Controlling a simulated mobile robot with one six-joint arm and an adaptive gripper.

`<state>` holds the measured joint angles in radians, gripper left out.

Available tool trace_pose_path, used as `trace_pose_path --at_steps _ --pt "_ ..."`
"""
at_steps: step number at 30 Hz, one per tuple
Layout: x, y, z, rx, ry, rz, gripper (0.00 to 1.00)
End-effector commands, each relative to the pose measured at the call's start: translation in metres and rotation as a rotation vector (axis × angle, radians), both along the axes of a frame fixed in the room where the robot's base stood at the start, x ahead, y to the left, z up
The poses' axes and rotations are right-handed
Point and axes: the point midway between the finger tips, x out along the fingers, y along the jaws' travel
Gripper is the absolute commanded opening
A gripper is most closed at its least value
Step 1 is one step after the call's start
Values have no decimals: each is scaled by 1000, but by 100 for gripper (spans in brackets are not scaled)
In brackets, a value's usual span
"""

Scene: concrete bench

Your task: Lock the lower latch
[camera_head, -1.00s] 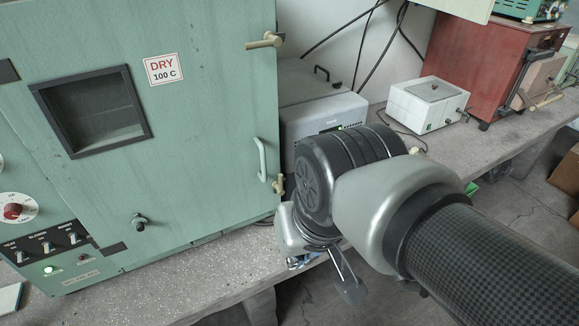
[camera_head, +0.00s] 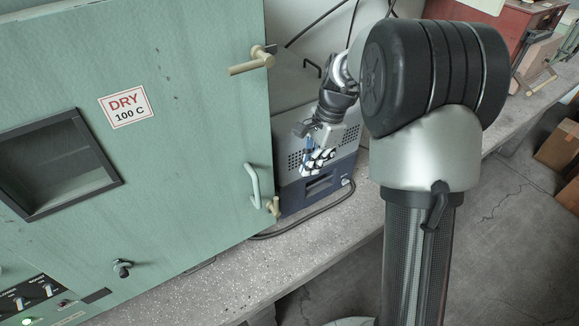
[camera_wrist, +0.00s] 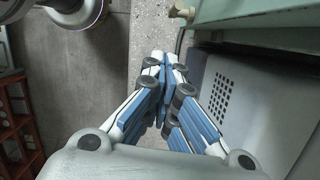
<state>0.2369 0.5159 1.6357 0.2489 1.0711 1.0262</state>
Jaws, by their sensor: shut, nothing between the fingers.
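The green oven door (camera_head: 190,130) fills the left of the head view. The lower latch (camera_head: 273,207), a small brass lever, sits at the door's right edge beside the bottom of the pale door handle (camera_head: 254,186). It looks roughly upright. The upper latch (camera_head: 252,60) lies almost level, reaching left over the door. My gripper (camera_head: 311,168) is right of the lower latch and a little higher in the picture, apart from it. In the wrist view its blue-and-white fingers (camera_wrist: 167,60) are shut and empty; a beige knob (camera_wrist: 180,11), apparently the lower latch, shows beyond them.
A grey and blue instrument (camera_head: 325,180) stands on the bench (camera_head: 235,268) right of the oven, close behind my gripper. A dark cable (camera_head: 310,222) lies in front of it. A red cabinet (camera_head: 505,22) is farther right. The bench front is mostly clear.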

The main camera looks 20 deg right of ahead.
Motion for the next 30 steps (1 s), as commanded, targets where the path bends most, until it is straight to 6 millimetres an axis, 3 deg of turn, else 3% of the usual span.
trace_pose_path --at_steps 4,19,23,30 --pt "7 -4 -12 13 26 -53 0" --pt "8 -3 -21 14 31 -61 0" --pt "7 2 -39 15 32 -59 0" --pt "5 14 -90 15 33 -58 0"
